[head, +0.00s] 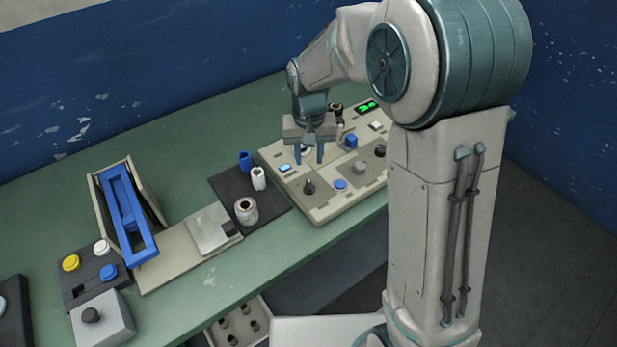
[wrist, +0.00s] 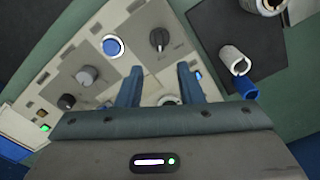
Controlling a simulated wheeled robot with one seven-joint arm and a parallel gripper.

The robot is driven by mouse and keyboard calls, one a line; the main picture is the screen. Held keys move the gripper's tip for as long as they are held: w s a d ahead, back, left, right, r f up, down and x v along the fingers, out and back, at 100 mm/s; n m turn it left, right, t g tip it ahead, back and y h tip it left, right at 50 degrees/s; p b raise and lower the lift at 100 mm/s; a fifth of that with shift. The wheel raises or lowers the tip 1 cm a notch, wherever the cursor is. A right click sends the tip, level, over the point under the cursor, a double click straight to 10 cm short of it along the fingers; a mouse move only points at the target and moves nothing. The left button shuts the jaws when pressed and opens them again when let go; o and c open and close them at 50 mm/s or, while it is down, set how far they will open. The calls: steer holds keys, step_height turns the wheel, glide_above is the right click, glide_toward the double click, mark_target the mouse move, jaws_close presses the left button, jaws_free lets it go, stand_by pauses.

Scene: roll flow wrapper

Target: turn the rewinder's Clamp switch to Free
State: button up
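The pale control panel (head: 322,208) lies on the green bench; it also fills the left and middle of the wrist view (wrist: 135,28). A black rotary knob (head: 309,187) sits near its front left, and shows just beyond my fingertips in the wrist view (wrist: 158,40). A grey knob (head: 358,168) and a dark knob (head: 380,150) stand further right. The lettering is too small to read, so I cannot tell which one is marked Clamp. My gripper (head: 308,157) hangs over the panel's left part, fingers apart and empty in the wrist view (wrist: 159,72).
A round blue button (head: 341,184) and a lit blue button (head: 285,168) flank the black knob. A green display (head: 367,106) is at the back. A dark mat (head: 225,188) with small cylinders lies left of the panel. A blue frame (head: 127,212) stands further left.

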mark_target(309, 182)
step_height(309, 182, down, 9)
steer(key=shift+r, duration=0.15)
jaws_close()
